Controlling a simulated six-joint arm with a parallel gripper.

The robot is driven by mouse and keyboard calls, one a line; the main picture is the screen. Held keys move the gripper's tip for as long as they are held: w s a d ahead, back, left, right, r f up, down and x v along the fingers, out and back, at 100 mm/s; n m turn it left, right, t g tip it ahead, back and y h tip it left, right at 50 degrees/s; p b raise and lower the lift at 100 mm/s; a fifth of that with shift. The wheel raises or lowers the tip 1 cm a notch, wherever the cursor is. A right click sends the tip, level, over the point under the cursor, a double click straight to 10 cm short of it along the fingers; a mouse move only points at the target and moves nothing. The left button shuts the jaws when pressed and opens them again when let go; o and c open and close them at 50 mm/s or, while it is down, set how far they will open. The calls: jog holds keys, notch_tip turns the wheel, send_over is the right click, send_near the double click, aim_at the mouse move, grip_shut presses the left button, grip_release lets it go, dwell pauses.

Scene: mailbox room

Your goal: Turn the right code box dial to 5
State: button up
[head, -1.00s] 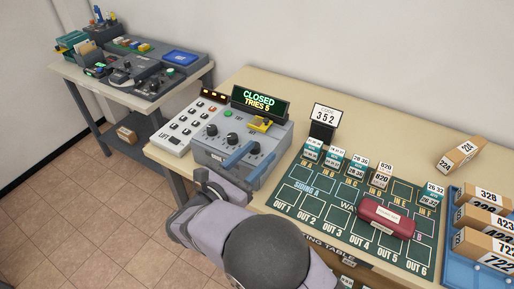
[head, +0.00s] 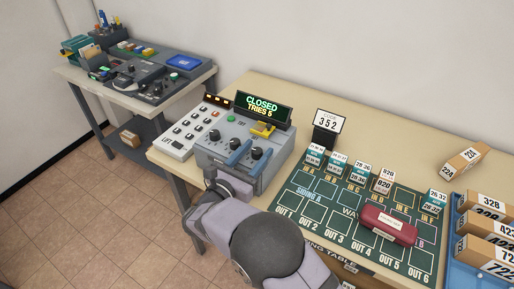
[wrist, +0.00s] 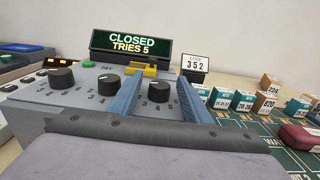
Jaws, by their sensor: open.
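The grey code box (head: 228,160) has a row of three black dials on its sloped top. The right dial (wrist: 160,88) has numbers around it, with 3 and 4 legible by its front; I cannot read its setting for sure. My gripper (wrist: 160,79) is open, its two blue fingers on either side of the right dial; I cannot tell whether they touch it. In the head view my gripper (head: 256,150) reaches the box from the front. The middle dial (wrist: 108,83) stands just left of the left finger. The left dial (wrist: 62,78) is farther left.
The display (head: 263,106) reads CLOSED, TRIES 5. A yellow part (head: 263,129) sits below it. A code card (head: 329,122) shows 352. A keypad (head: 187,130) stands left of the box. The green board (head: 330,198) with small cards and a red case (head: 388,224) lies right.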

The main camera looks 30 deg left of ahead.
jog(key=shift+w, duration=0.45)
jog(key=c, duration=1)
jog(key=shift+c, duration=0.2)
